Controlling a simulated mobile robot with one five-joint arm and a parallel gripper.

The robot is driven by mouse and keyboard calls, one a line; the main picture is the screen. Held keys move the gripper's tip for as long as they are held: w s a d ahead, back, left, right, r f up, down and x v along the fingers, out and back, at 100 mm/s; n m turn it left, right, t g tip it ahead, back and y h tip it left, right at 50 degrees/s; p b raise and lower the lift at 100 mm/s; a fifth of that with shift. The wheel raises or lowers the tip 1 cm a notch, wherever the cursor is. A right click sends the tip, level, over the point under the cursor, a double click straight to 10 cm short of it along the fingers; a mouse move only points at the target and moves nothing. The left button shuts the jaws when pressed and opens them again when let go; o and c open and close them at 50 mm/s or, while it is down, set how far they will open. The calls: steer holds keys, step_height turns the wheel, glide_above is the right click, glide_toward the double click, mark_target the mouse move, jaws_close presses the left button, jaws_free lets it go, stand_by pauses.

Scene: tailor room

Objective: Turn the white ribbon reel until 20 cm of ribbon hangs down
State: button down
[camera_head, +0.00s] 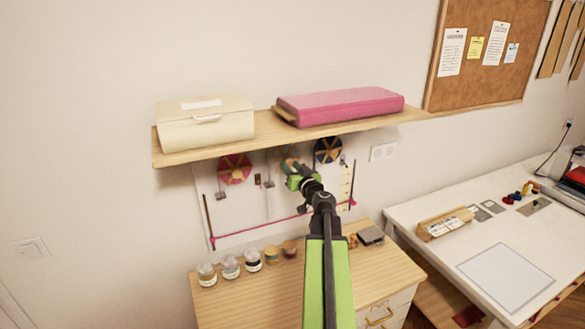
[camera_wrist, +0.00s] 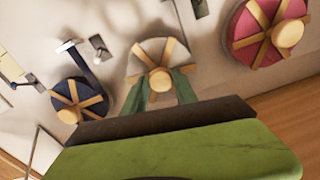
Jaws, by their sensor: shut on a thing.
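The white reel (camera_wrist: 150,50) is on the wall board in the wrist view, with wooden spokes and a round wooden knob (camera_wrist: 160,80) at its middle. My gripper (camera_wrist: 160,92) has its two green fingers on either side of this knob, shut on it. In the head view my gripper (camera_head: 293,177) is under the shelf and covers most of the white reel. I cannot make out how much white ribbon hangs from it.
A pink reel (camera_head: 235,168) and a navy reel (camera_head: 327,150) flank it. The shelf (camera_head: 250,137) runs just above, bearing a cream box (camera_head: 204,123) and a pink case (camera_head: 340,106). Several jars stand on the cabinet (camera_head: 260,300) below. A pink line (camera_head: 270,225) crosses the board.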

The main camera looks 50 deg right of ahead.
steer(key=shift+d+n, duration=0.1)
steer(key=shift+n, duration=1.5)
steer(key=c, duration=1)
jaws_free()
